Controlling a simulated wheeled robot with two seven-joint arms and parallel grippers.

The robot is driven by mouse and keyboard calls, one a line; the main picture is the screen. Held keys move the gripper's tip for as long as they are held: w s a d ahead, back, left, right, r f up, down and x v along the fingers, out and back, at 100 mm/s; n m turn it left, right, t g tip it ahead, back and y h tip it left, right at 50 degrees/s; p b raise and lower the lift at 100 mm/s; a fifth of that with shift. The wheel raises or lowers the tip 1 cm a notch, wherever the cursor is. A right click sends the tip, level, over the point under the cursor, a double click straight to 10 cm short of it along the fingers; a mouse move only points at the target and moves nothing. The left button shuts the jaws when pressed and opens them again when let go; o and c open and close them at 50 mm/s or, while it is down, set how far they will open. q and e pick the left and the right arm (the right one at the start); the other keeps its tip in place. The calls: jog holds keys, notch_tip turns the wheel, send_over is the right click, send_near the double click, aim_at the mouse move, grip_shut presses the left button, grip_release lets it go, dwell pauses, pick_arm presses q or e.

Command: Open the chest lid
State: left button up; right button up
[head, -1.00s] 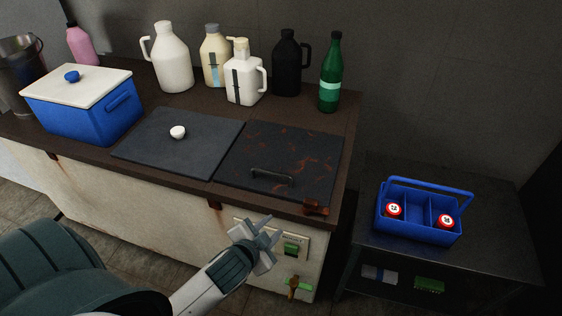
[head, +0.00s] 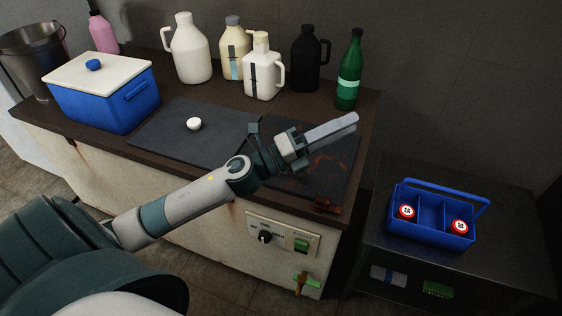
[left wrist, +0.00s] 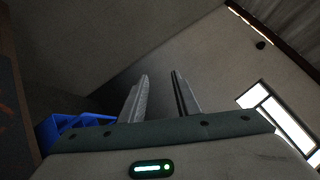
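The chest (head: 195,195) is a long pale, rust-stained unit with a dark brown top. Its right lid (head: 335,170) is a dark flat panel with rust patches, partly covered by my left arm; it lies shut. Its bar handle is hidden behind the arm. The left lid (head: 165,130) is a plain dark panel with a white knob (head: 194,124), also lying flat. My left gripper (head: 354,121) is over the right lid, pointing right and apart from it. In the left wrist view its fingers (left wrist: 160,80) are apart with nothing between them. My right gripper is not in view.
A blue cooler (head: 110,105) stands on the chest's left end. Several jugs and a green bottle (head: 349,75) line the back edge. A reddish-brown latch (head: 326,205) sits at the front right edge. A side table at right holds a blue caddy (head: 435,225) with red-capped items.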

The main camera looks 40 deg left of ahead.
pick_arm(q)
jog(key=s+a+f+m+g+y, duration=0.2)
jog(key=a+m+g+y, duration=0.2)
jog(key=a+m+g, duration=0.3)
jog(key=s+a+f+m+g+y, duration=0.2)
jog(key=a+m+g+y, duration=0.2)
jog(key=a+m, duration=1)
jog(key=m+g, duration=0.1)
jog(key=g, duration=0.2)
jog(key=shift+s+a+f+y, duration=0.25)
jog(key=shift+s+a+y, duration=0.1)
jog(key=shift+a+y, duration=0.05)
